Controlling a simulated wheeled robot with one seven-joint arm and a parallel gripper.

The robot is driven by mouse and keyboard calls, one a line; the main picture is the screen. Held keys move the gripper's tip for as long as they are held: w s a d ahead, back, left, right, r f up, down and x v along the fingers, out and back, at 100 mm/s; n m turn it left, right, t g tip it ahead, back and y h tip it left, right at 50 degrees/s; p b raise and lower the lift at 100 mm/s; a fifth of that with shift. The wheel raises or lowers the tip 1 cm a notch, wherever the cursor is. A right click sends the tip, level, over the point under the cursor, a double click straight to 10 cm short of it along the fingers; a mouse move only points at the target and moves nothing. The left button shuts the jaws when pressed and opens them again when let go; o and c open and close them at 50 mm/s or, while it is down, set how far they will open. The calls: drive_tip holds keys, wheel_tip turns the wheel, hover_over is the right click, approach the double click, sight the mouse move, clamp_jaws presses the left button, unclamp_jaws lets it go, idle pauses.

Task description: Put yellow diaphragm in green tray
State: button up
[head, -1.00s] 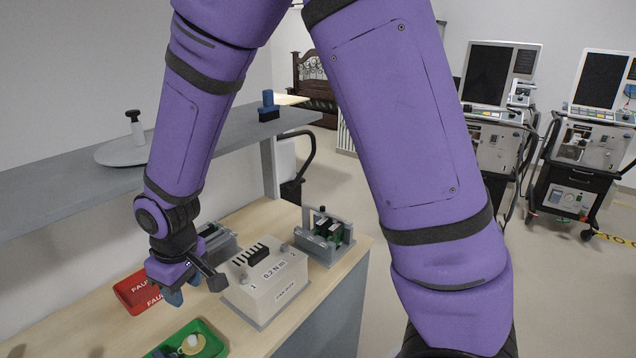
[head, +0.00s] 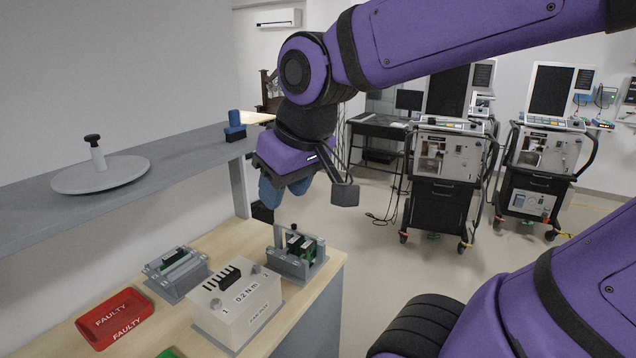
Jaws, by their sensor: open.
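Only a corner of the green tray (head: 170,353) shows at the bottom edge of the head view; the rest is cut off. No yellow diaphragm is visible now. My gripper (head: 271,194), with blue fingers, is raised in the air above the bench's far end, near the shelf end and above the grey fixture with green boards. It is well away from the green tray. Its fingers are open, and I see nothing held between them, though they are partly hidden by the wrist.
A red tray marked FAULTY (head: 114,318), a grey fixture (head: 176,273), a white box marked 0.2 N m (head: 237,308) and a fixture with green boards (head: 297,255) stand on the bench. A grey shelf (head: 120,180) runs above. Ventilator carts (head: 446,165) stand behind at right.

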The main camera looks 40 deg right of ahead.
drive_tip(key=shift+m+t, duration=0.3)
drive_tip(key=shift+m, duration=0.2)
drive_tip(key=s, duration=0.1)
drive_tip(key=s+d+r, duration=0.1)
drive_tip(key=s, duration=0.1)
drive_tip(key=s+d, duration=0.1)
drive_tip(key=s, duration=0.1)
drive_tip(key=shift+r, duration=0.2)
drive_tip(key=shift+w+a, duration=0.1)
